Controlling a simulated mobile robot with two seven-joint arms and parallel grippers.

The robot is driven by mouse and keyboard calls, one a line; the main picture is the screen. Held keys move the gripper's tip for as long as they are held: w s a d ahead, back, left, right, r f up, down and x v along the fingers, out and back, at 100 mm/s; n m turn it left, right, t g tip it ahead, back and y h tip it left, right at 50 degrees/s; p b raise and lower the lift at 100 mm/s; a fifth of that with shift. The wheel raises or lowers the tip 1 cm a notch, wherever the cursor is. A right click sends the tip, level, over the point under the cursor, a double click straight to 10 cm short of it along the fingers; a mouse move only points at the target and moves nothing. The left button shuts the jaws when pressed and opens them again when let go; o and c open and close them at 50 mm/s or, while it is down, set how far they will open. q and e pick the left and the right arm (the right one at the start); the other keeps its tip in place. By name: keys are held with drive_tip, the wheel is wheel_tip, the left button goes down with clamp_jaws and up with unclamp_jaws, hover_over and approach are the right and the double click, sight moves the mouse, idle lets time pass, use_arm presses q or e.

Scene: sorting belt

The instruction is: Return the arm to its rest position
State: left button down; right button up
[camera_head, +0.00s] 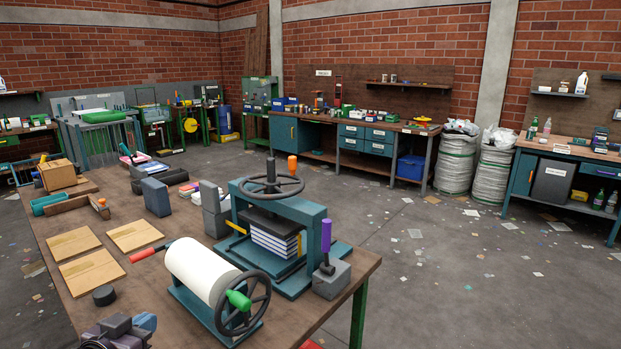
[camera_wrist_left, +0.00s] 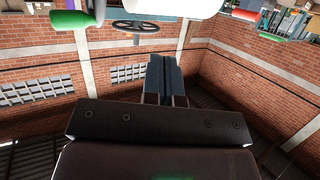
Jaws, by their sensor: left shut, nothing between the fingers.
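My left gripper (camera_head: 142,321) shows at the bottom left of the head view, low at the front edge of the workbench and left of the white roller. In the left wrist view its two blue-grey fingers (camera_wrist_left: 166,72) are together with nothing between them. The picture there is turned over, with roof and brick walls below and bench items along the top edge. My right gripper is not in view.
The wooden workbench (camera_head: 107,205) holds a roller machine (camera_head: 203,270) with a handwheel, a blue press (camera_head: 283,215), a purple-handled tool (camera_head: 326,245), several flat boards (camera_head: 136,235) and a black puck (camera_head: 104,295). Open floor (camera_head: 440,260) lies to the right.

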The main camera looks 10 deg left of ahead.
use_arm(q)
drive_tip(key=s+d+f+g, duration=0.55)
drive_tip(key=s+f, duration=0.25)
drive_tip(key=s, duration=0.3)
drive_tip(key=s+d+f+g, duration=0.55)
drive_tip(key=s+f, duration=0.25)
drive_tip(key=s, duration=0.3)
drive_tip(key=w+f+t, duration=0.6)
drive_tip(key=f+t, duration=0.1)
drive_tip(key=f, duration=0.3)
drive_tip(key=shift+w+m, duration=0.35)
drive_tip(key=shift+m, duration=0.05)
drive_tip(key=shift+a, duration=0.1)
